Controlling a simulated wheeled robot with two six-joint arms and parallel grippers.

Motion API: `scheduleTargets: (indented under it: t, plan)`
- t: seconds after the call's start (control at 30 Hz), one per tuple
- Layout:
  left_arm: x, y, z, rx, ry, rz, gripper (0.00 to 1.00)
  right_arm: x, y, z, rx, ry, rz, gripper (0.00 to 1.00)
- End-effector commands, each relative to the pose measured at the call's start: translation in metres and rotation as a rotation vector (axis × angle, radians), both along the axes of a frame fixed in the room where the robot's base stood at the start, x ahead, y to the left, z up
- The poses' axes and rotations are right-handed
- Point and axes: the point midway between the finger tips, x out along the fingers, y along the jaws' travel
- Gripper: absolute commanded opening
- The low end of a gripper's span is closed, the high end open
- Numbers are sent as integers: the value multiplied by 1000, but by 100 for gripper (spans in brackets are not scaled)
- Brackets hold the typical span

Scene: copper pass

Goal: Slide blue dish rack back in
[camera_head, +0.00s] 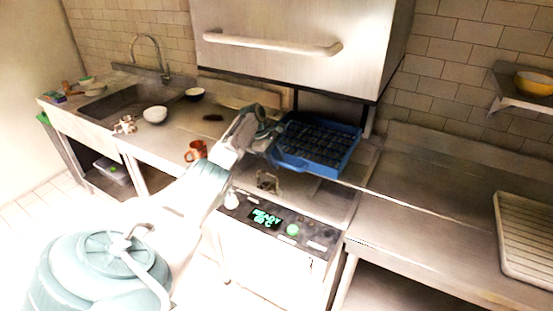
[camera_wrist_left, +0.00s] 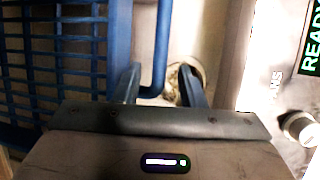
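The blue dish rack (camera_head: 305,166) sits on the counter under the raised metal hood of the dishwasher, its front part sticking out from under the hood. My left gripper (camera_head: 273,137) is at the rack's left front side. In the left wrist view the rack's blue grid and rim (camera_wrist_left: 118,45) fill the left, and a blue handle bar (camera_wrist_left: 162,45) runs between the two fingers of my left gripper (camera_wrist_left: 160,88). The fingers are apart, with a gap visible beside the bar. My right gripper is not in view.
The hood (camera_head: 290,40) with its long handle hangs above the rack. The dishwasher panel (camera_head: 270,220) reads READY below. An orange mug (camera_head: 196,150) and white bowl (camera_head: 155,114) stand left. The right counter (camera_head: 430,205) is mostly clear, with a ribbed tray (camera_head: 527,240) at its right.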

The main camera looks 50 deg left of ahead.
Motion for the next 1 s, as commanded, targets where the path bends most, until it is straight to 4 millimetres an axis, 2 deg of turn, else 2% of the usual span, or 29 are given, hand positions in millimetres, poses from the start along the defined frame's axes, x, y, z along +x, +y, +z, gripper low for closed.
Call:
scheduleTargets:
  t: [0.27,0.37,0.8,1.0]
  plan:
    - [0,0,2,0,-2,0,36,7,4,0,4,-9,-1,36]
    - [-1,3,9,2,-5,0,36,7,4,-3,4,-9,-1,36]
    - [-24,29,81,1,-4,1,36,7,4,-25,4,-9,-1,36]
    - [-29,34,97,0,-2,1,36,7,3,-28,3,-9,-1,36]
